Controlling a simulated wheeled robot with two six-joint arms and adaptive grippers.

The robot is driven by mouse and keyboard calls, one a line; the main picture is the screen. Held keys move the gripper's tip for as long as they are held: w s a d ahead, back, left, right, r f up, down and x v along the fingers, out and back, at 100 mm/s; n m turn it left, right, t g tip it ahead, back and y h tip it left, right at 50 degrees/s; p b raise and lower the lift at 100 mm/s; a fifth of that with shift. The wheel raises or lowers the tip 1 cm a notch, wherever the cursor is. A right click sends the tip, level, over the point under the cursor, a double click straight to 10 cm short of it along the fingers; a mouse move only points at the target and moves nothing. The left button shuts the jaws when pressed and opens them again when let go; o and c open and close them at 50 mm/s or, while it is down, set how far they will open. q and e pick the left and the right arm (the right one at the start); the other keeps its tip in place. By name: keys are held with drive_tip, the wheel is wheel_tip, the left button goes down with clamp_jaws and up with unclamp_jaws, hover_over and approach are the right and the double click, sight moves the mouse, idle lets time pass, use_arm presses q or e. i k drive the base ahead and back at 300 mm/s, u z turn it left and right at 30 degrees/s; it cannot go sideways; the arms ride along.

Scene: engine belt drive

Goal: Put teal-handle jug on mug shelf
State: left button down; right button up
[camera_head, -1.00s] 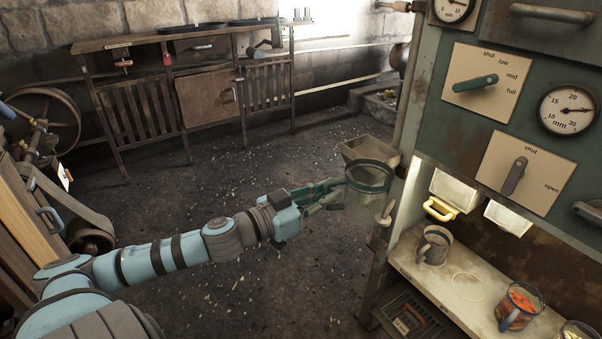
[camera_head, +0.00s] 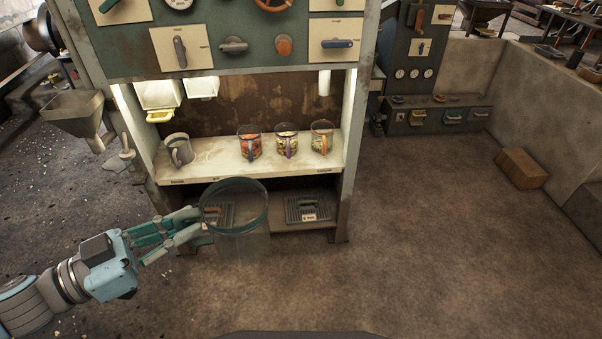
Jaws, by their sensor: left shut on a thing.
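A large clear jug (camera_head: 240,243) with a teal rim is in the lower middle, upright, in front of the machine. My left gripper (camera_head: 192,228) is shut on it at its left side; the fingers hide the handle there. The lit mug shelf (camera_head: 212,160) is a pale ledge in the machine, beyond and above the jug. A grey mug (camera_head: 180,150) stands at its left end. Three clear mugs, one with orange-red contents (camera_head: 249,148), one with mixed pieces (camera_head: 287,146) and one with an orange handle (camera_head: 322,139), stand to the right. My right gripper is not in view.
Between the grey mug and the filled mugs the shelf is bare. Above hangs a chute with a yellow handle (camera_head: 160,116). A metal hopper (camera_head: 78,116) stands left of the machine. Below the shelf are drip grates (camera_head: 308,209). The floor at right is clear up to a brown block (camera_head: 522,168).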

sight(227, 153)
drive_tip(key=z, duration=4.15)
drive_tip(key=i, duration=0.1)
drive_tip(key=u, duration=3)
drive_tip(key=i, duration=0.95)
drive_tip(key=u, duration=0.65)
drive_tip(key=i, duration=0.75)
drive_tip(key=u, duration=1.2)
drive_tip(key=i, duration=0.7)
drive_tip(key=u, duration=0.1)
